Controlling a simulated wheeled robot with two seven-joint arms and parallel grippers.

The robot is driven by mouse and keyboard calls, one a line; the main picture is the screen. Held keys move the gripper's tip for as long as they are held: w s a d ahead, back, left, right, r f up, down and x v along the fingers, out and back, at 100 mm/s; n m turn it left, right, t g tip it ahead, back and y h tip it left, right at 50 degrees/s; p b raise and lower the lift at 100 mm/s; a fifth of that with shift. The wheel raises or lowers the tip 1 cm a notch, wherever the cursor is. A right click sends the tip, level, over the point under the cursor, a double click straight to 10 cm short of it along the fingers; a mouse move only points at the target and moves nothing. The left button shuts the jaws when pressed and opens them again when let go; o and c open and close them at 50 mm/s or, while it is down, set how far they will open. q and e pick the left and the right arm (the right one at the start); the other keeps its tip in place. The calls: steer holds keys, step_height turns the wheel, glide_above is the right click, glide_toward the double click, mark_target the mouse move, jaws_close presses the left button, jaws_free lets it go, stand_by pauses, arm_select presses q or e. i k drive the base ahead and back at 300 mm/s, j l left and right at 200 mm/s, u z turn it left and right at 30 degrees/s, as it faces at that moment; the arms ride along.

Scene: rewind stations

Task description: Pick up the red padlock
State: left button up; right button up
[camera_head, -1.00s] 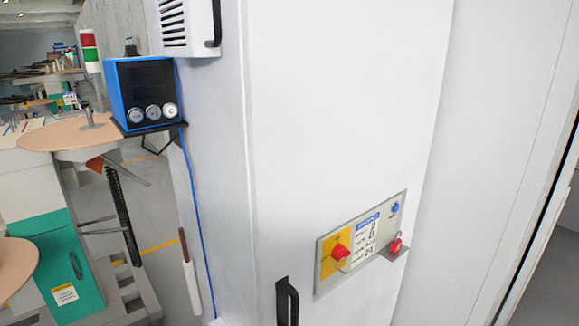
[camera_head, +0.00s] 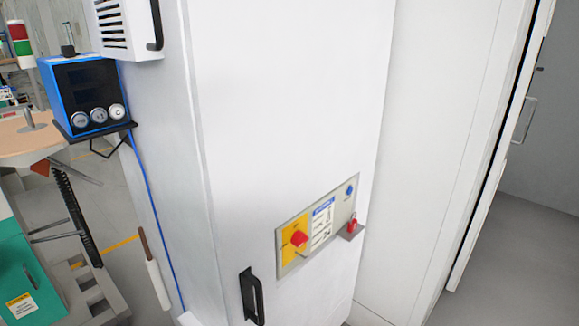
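The red padlock (camera_head: 352,225) is small and sits upright on a small grey shelf (camera_head: 352,232) at the right end of the control panel (camera_head: 290,262). The panel is on the front of a tall white cabinet (camera_head: 290,110). A red rotary switch (camera_head: 299,239) on a yellow plate sits left of the padlock on the same panel, with a blue button (camera_head: 349,190) at the panel's upper right. Neither of my grippers is in view.
A black cabinet handle (camera_head: 251,296) sticks out below left of the panel. A blue box with dials (camera_head: 85,92) stands on a bracket at the cabinet's left side. A teal cabinet (camera_head: 20,280) stands at the far left. Grey floor (camera_head: 530,240) is clear at the right.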

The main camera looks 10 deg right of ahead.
mark_target(352, 226)
steer(key=i+l, duration=0.65)
steer(key=l, duration=0.25)
